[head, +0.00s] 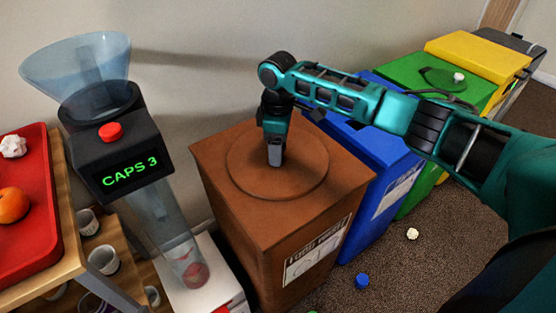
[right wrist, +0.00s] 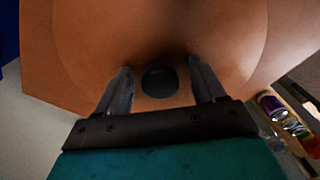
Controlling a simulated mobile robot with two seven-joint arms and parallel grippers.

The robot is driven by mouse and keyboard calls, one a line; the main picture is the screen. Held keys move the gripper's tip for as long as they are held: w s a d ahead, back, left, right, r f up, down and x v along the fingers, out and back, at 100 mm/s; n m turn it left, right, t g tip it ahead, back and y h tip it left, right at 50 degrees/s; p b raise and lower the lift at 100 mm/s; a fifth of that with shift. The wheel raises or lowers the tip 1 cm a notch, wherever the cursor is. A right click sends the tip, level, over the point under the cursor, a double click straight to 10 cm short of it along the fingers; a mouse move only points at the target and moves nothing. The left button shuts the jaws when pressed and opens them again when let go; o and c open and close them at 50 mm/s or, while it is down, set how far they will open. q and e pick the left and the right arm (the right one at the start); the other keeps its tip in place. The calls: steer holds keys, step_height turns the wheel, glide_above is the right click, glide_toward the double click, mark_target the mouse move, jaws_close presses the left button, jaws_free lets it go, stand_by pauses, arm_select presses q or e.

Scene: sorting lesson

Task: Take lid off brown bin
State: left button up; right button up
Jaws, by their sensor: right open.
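The brown bin (head: 270,245) stands in the middle of the head view with a food waste label on its front. Its round brown lid (head: 240,178) lies flat on its top. My right gripper (head: 275,163) points down over the middle of the lid and hides its knob in the head view. In the right wrist view the dark round knob (right wrist: 160,81) shows between the two open fingers, with a gap on each side. My left gripper is not in view.
Blue (head: 400,170), green (head: 400,72) and yellow (head: 480,50) bins stand to the right. A caps counter (head: 125,165) is close on the left, beside a red tray (head: 35,240) on a wooden shelf unit. A blue cap (head: 362,281) and crumpled paper (head: 412,234) lie on the floor.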

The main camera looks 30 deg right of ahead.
steer(key=shift+c, duration=0.4)
steer(key=c, duration=1.1)
